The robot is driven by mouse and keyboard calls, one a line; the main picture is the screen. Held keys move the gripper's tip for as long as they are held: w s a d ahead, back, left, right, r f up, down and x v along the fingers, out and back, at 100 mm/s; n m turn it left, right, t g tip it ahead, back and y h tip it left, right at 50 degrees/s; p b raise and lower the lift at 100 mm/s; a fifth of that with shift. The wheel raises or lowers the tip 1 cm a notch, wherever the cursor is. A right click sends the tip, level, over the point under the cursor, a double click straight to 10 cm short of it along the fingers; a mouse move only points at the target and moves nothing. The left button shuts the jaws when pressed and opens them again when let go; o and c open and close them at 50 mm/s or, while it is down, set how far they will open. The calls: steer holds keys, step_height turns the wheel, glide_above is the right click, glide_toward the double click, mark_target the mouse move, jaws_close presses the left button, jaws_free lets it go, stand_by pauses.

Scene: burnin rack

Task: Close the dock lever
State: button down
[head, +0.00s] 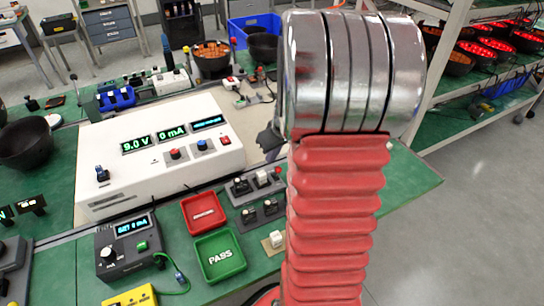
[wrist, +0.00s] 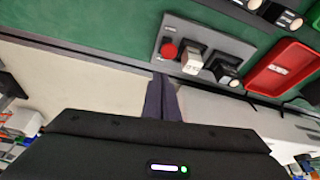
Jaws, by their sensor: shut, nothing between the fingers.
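A small grey dock plate (wrist: 205,38) shows in the wrist view, just beyond my fingertips. It carries a round red knob (wrist: 169,50), a dark block with a pale top (wrist: 192,63) and another dark block with a white face (wrist: 223,70). I cannot tell which part is the dock lever or whether it is closed. The dock plate also shows in the head view (head: 255,184), in front of the white power supply. My gripper (wrist: 161,80) is shut and empty, its fingertips close to the plate's near edge and the red knob. In the head view my arm hides most of it.
A red tray (wrist: 285,67) lies beside the dock plate. In the head view a green PASS tray (head: 219,256) stands in front of it. The white power supply (head: 105,185) reads 9.0 V. A rack (head: 440,60) with red-lit bowls stands at right.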

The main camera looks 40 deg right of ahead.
steer(key=shift+w, duration=0.1)
stand_by(0.3)
steer(key=w+r, duration=0.2)
steer(key=w, duration=0.1)
step_height(320, 180, up, 6)
glide_above(277, 168)
steer(key=shift+r, duration=0.2)
stand_by(0.4)
stand_by(0.4)
